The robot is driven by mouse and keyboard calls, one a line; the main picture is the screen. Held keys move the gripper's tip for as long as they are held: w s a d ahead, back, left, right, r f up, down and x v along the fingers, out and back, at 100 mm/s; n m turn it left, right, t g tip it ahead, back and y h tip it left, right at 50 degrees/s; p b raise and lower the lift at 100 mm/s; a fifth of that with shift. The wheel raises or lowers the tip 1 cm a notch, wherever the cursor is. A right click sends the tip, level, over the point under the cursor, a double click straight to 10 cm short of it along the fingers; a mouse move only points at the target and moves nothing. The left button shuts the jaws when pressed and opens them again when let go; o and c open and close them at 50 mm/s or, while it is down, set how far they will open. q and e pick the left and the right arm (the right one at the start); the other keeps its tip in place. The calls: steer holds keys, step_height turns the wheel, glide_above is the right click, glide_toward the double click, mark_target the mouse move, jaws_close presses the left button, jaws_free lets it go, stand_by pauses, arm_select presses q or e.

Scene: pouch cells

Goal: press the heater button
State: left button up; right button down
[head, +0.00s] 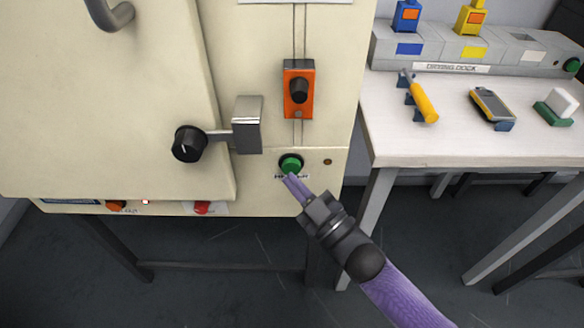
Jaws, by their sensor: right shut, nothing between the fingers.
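The green heater button (291,163) sits on the lower right of the cream cabinet front, with a partly hidden label below it. My right gripper (289,179) is shut and empty, its fingertips at the lower edge of the green button. I cannot tell whether the tips touch the button or sit just in front of it. My left gripper is not in view.
The cream cabinet (100,120) carries a black knob with a metal latch (247,125), an orange switch box (298,88) and a red button (203,208).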

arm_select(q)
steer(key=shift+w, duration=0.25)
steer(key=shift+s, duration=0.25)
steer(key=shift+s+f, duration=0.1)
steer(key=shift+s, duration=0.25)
arm_select(e)
steer(key=shift+w, duration=0.45)
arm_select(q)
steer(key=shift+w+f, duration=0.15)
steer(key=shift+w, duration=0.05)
arm_select(e)
steer(key=shift+w, duration=0.1)
steer(key=shift+b, duration=0.3)
steer(key=shift+r, duration=0.1)
arm_select(q)
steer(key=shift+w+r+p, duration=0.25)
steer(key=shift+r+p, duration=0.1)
steer(key=shift+p, duration=0.1)
arm_select(e)
steer(key=shift+s, duration=0.55)
